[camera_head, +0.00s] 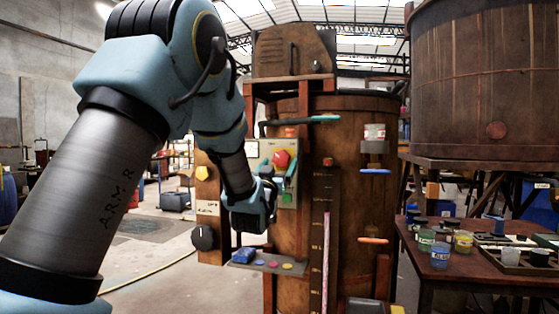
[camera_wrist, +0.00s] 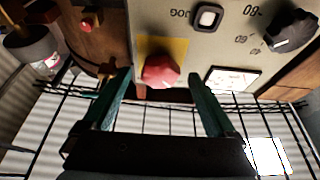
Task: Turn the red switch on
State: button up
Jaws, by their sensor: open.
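The red switch (camera_head: 282,159) is a faceted red knob on a yellow plate, on a pale control panel fixed to the wooden vat. It also shows in the wrist view (camera_wrist: 161,71), in front of the open jaws. My gripper (camera_wrist: 160,82) is open, with one green finger to each side of the red knob in that picture. The fingers look empty, and I cannot tell how far the tips are from the knob. In the head view my gripper (camera_head: 272,190) is in front of the panel's lower part, just below the knob, and hides some of it.
A small red button (camera_head: 328,161) sits on the vat. A small shelf (camera_head: 268,263) lies below. A table (camera_head: 470,277) with jars stands right.

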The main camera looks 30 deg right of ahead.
jog(key=shift+w+d+r, duration=0.25)
jog(key=shift+w+d, duration=0.1)
jog(key=c, duration=1.4)
